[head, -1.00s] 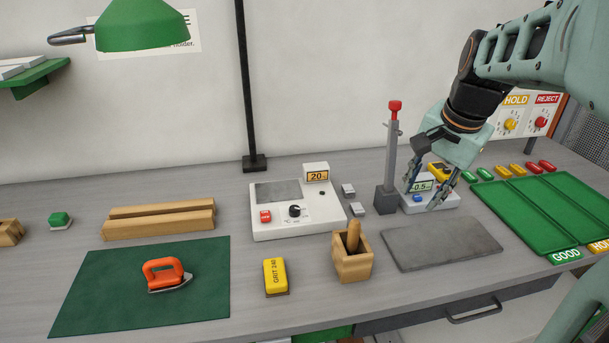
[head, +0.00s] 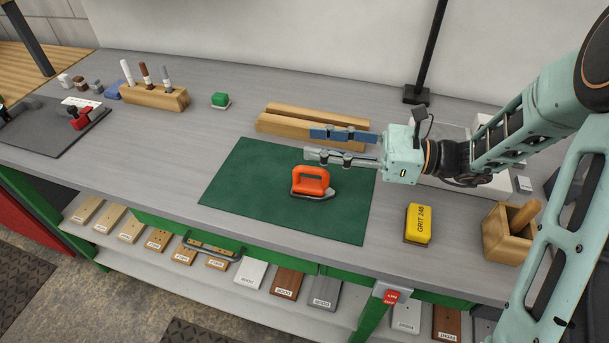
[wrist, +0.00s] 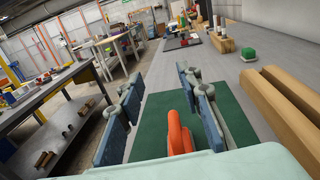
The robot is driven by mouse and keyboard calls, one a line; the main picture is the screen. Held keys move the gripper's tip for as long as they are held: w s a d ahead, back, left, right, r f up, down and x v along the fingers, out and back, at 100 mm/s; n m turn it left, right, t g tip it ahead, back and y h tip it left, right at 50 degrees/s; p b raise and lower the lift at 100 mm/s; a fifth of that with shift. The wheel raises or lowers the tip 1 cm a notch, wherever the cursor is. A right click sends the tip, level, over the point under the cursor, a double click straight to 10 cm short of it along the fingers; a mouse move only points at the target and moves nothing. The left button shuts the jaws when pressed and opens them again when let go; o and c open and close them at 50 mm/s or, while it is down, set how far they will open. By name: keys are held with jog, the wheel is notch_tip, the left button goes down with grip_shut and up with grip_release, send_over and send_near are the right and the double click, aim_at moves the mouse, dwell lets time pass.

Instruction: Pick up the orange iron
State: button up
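The orange iron (head: 311,182) stands on the dark green mat (head: 235,196), its handle up and its grey sole plate on the mat. My gripper (head: 312,144) is open and empty, its fingers pointing left in the head view. It looks to be above the mat, just behind the iron in the picture. In the wrist view the iron's orange handle (wrist: 178,132) shows between and beyond the two blue-padded fingers (wrist: 165,105). The iron's lower part is hidden there by my gripper's body.
Wooden bars (head: 285,124) lie behind the mat, close to the gripper. A yellow grit block (head: 418,222) and a wooden box (head: 506,237) stand to the right. A green-topped block (head: 220,100) and a wooden holder with markers (head: 155,97) are at the back left. The mat's left part is clear.

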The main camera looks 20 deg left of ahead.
aim_at(321, 169)
notch_tip(321, 169, down, 7)
jog(key=shift+f+b, duration=0.1)
jog(key=shift+b, duration=0.3)
jog(key=shift+s+a+f, duration=0.15)
jog(key=shift+a+f, duration=0.15)
jog(key=shift+a, duration=0.5)
jog(key=shift+x, duration=3)
jog(key=shift+c, duration=0.6)
grip_shut()
jog(key=shift+r, duration=0.1)
